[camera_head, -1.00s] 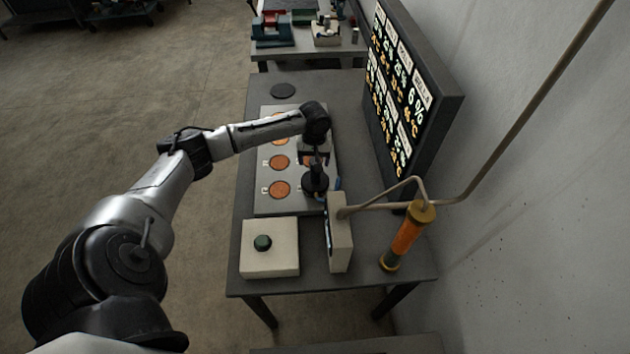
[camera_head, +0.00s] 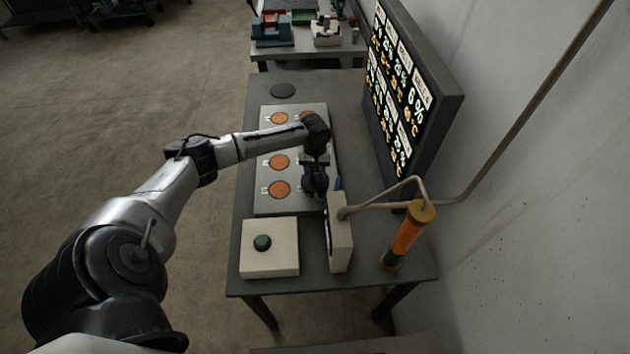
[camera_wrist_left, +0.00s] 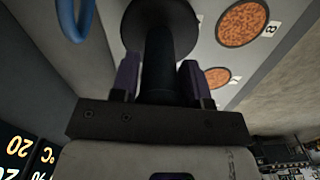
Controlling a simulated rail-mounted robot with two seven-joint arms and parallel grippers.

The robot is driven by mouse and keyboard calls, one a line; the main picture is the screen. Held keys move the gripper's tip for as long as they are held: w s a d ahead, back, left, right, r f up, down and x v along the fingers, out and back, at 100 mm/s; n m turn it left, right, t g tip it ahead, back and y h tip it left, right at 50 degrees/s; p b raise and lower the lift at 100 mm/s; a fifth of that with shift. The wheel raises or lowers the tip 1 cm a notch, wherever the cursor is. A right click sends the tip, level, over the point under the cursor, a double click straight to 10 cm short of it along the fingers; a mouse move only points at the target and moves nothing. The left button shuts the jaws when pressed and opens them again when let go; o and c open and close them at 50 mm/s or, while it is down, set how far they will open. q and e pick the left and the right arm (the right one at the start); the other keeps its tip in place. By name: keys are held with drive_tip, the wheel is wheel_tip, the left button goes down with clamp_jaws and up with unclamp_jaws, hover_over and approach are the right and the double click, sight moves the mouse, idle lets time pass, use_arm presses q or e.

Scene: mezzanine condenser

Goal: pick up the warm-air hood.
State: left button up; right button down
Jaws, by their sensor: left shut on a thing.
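The warm-air hood (camera_head: 314,186) is a dark round piece with an upright stem, at the right edge of the pale plate with orange discs. My left gripper (camera_head: 317,163) reaches over it from above and is shut on its stem. In the left wrist view the hood's dark disc (camera_wrist_left: 160,27) and stem (camera_wrist_left: 159,65) show between the two fingers of my left gripper (camera_wrist_left: 160,80). I cannot tell whether the hood touches the plate. My right gripper is in neither view.
The pale plate (camera_head: 264,208) carries several orange discs. A cream box with a green button (camera_head: 263,242), an upright cream panel (camera_head: 340,235) and an orange cylinder (camera_head: 405,240) stand nearby. A display screen (camera_head: 440,100) stands at the right. A dark disc (camera_head: 283,90) lies behind the plate.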

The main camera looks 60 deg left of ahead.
use_arm(q)
clamp_jaws()
idle(0.3)
